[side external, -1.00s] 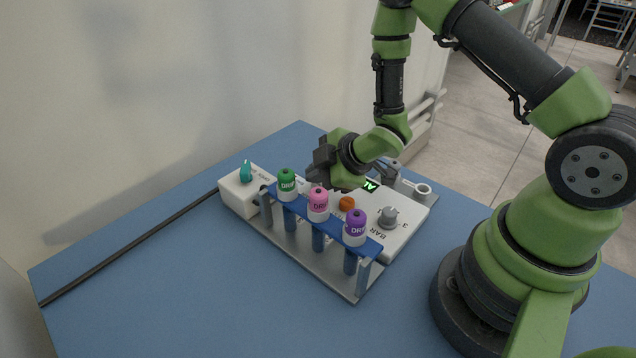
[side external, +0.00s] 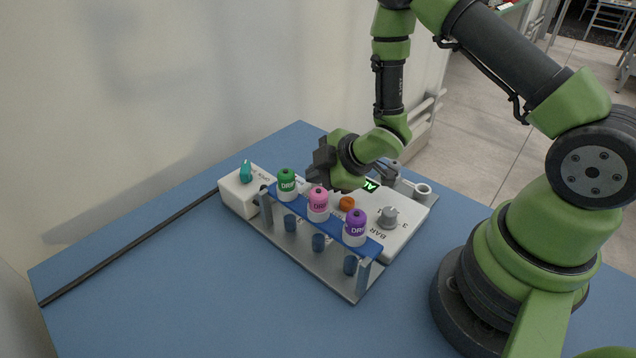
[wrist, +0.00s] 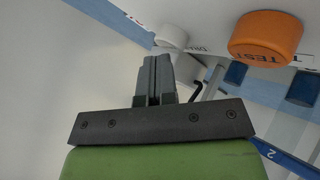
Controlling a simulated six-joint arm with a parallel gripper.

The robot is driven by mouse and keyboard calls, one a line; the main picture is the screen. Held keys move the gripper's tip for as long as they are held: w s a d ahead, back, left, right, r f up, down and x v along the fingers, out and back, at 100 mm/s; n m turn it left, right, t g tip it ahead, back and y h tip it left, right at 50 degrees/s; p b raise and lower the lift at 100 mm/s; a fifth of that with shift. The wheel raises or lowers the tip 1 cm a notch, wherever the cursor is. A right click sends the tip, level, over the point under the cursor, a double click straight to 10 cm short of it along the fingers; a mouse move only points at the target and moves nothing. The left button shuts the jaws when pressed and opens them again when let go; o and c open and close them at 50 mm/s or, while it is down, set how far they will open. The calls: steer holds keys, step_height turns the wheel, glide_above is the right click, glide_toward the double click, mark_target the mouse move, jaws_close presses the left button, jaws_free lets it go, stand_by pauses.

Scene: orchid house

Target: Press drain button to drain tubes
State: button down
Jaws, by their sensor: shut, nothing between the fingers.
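My gripper (side external: 323,180) is shut and empty, low over the white control box (side external: 405,230), behind the tube rack. In the wrist view its closed fingertips (wrist: 157,62) overlap the edge of a pale round button (wrist: 172,37) with partly hidden lettering starting "DRA". I cannot tell whether they touch it. In the side view the gripper hides this button. The orange TEST button (wrist: 265,35) is beside it to the right. Three tubes hang from the blue rack (side external: 366,246), under green (side external: 286,177), pink (side external: 319,198) and purple (side external: 356,222) drip caps. Short blue columns (side external: 318,243) show low in them.
A grey knob (side external: 387,217) and a lit green display (side external: 370,186) sit on the control box. A teal part (side external: 246,172) stands on the white box end. A white ring (side external: 422,190) is at the right. The blue table (side external: 180,290) is clear in front.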

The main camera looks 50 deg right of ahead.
steer(key=shift+r, duration=0.65)
steer(key=shift+r, duration=0.15)
steer(key=shift+r, duration=2.4)
steer(key=shift+r, duration=0.2)
steer(key=s+d+r+m+h, duration=0.1)
steer(key=s+r+m, duration=0.25)
steer(key=r, duration=0.35)
steer(key=s+r+m+h, duration=0.1)
steer(key=s+r+m, duration=0.2)
steer(key=r+m, duration=0.3)
steer(key=s+a+r+m+g+y, duration=0.1)
steer(key=s+a+r+m, duration=0.1)
steer(key=s, duration=0.4)
steer(key=s+a+r+m+y, duration=0.1)
steer(key=s+a+r+m, duration=0.1)
steer(key=s+r+m, duration=0.2)
steer(key=s+r, duration=0.1)
steer(key=s, duration=0.2)
steer(key=shift+s+a+g, duration=0.15)
steer(key=shift+s+g, duration=0.05)
steer(key=shift+g, duration=0.2)
